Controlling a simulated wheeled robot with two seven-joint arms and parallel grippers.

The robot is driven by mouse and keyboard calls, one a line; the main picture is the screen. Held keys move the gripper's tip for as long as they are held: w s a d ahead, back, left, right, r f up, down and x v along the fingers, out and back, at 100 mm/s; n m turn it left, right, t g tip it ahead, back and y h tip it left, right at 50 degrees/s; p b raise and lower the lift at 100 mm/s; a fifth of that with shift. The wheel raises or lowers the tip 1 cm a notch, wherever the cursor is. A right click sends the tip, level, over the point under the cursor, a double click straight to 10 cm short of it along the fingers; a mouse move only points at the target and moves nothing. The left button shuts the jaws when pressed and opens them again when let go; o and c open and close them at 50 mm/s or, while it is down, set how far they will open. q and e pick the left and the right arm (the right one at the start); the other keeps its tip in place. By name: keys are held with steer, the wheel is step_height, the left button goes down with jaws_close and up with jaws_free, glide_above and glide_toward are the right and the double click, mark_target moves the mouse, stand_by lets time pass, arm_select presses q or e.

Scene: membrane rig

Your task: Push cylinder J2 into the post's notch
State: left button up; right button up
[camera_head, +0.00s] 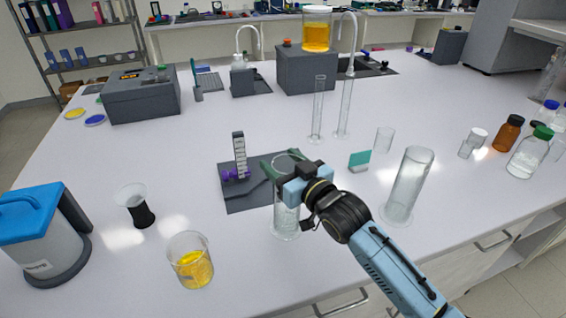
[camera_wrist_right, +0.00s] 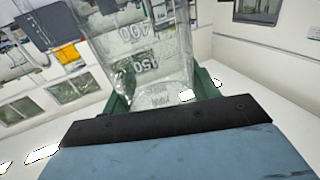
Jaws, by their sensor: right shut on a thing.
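My right gripper (camera_head: 285,172) is shut on a clear glass cylinder (camera_head: 286,218), with its green fingers on either side of the upper part. The cylinder looks upright, at the front right of a dark mat (camera_head: 243,199); I cannot tell whether its foot touches the table. In the right wrist view the cylinder (camera_wrist_right: 145,60), with 400 and 450 marks, fills the space between the fingers (camera_wrist_right: 160,100). No J2 label is readable. A pale marked post (camera_head: 239,155) with a purple piece at its foot stands on the mat, left of the gripper. Its notch cannot be made out. My left gripper is out of view.
A wide glass cylinder (camera_head: 408,185) stands right of my right arm. A beaker of yellow liquid (camera_head: 190,268) and a dark-footed funnel-like vessel (camera_head: 139,207) stand at front left. A small teal block (camera_head: 359,160) and two thin cylinders (camera_head: 317,112) are behind.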

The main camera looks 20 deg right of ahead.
steer(key=w+b, duration=0.1)
steer(key=w, duration=0.5)
stand_by(0.6)
steer(key=shift+a, duration=0.1)
steer(key=w+b, duration=0.2)
steer(key=w, duration=0.4)
stand_by(0.9)
steer(key=shift+w+a+b, duration=0.1)
steer(key=shift+b, duration=0.2)
steer(key=shift+w, duration=0.5)
steer(key=o, duration=1.3)
steer(key=shift+c, duration=0.2)
